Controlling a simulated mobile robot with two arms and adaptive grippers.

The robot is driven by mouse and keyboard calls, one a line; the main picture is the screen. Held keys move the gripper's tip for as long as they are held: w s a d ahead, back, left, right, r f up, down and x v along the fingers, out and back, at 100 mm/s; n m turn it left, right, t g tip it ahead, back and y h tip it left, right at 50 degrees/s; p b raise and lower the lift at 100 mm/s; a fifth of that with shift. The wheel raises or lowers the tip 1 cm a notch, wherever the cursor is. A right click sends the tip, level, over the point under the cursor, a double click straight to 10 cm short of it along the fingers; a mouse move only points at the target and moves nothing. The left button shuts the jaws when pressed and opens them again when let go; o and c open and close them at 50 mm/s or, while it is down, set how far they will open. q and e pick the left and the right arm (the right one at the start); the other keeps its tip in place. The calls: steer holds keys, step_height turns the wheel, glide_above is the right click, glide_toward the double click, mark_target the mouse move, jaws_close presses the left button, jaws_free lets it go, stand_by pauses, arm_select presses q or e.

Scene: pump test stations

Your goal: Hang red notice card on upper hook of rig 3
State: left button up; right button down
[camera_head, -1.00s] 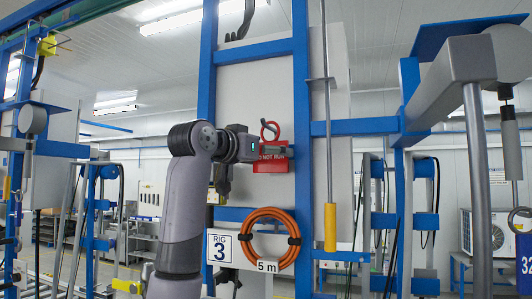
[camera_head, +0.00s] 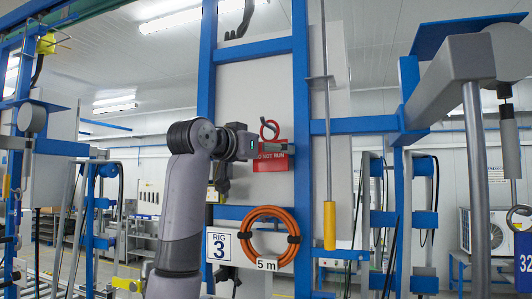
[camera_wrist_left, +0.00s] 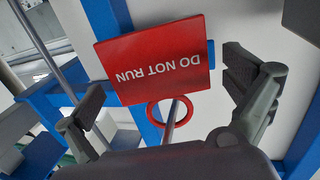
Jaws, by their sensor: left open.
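The red notice card (camera_head: 271,163), marked DO NOT RUN, is upright on the front of rig 3, with its red ring (camera_head: 269,130) above it. In the left wrist view the card (camera_wrist_left: 155,58) appears upside down. A thin grey rod shows at the ring (camera_wrist_left: 170,113); I cannot tell whether it carries the ring. My left gripper (camera_head: 261,146) is at the card's upper part in the head view. In the left wrist view its fingers are spread wide, one on each side of the card and clear of it. My right gripper is not in view.
A RIG 3 sign (camera_head: 219,247) and a coiled orange hose (camera_head: 269,238) are below the card. Blue frame posts (camera_head: 302,100) flank the white panel. A rod with a yellow handle (camera_head: 330,226) hangs to the right.

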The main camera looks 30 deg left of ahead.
arm_select(q)
steer(key=s, duration=1.2)
steer(key=shift+a+r, duration=0.1)
